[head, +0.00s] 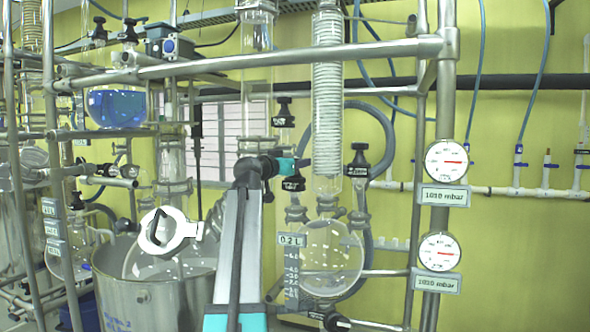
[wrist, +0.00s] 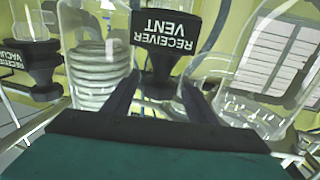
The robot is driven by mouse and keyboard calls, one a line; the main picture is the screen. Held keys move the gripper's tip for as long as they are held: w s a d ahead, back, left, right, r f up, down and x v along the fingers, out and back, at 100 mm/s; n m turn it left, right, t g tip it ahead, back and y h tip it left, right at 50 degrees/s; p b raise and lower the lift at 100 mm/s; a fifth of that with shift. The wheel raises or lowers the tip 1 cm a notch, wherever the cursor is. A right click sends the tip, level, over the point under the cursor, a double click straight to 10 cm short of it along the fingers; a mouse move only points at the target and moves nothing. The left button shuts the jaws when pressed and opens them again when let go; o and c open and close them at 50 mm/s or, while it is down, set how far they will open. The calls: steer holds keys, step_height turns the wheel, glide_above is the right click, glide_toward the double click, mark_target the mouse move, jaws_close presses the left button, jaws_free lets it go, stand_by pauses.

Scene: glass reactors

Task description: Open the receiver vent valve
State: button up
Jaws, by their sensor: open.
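The receiver vent valve (wrist: 167,72) is a black knob with a label that reads RECEIVER VENT upside down in the wrist view. In the head view its black label (head: 293,184) shows just below my gripper (head: 302,164); the knob is mostly hidden by the gripper. My gripper also shows in the wrist view (wrist: 160,92), open, its two dark fingers on either side of the knob's lower part. I cannot tell whether they touch it. The round glass receiver (head: 330,258) hangs below, beside a 0.2 L scale plate.
The black receiver vacuum valve (head: 358,160) stands to the right, and at the left in the wrist view (wrist: 38,70). A coiled glass condenser (head: 328,90) rises close by. Metal frame bars (head: 240,62) cross above. Two gauges (head: 446,162) (head: 439,252) sit on the right post.

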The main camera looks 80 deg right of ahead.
steer(key=shift+c, duration=0.3)
steer(key=c, duration=0.8)
steer(key=shift+r, duration=0.1)
steer(key=n+t+p, duration=0.1)
steer(key=p, duration=0.1)
steer(key=shift+a+r+t+p, duration=0.1)
steer(key=shift+t+p, duration=0.3)
steer(key=n+t+p, duration=0.2)
steer(key=p, duration=0.3)
steer(key=n+t+p, duration=0.1)
steer(key=t+p, duration=0.2)
steer(key=p, duration=0.3)
steer(key=shift+n+t+h, duration=0.3)
steer(key=shift+n+h, duration=0.1)
steer(key=shift+f+t, duration=0.2)
steer(key=shift+t, duration=0.2)
steer(key=shift+n+t, duration=0.6)
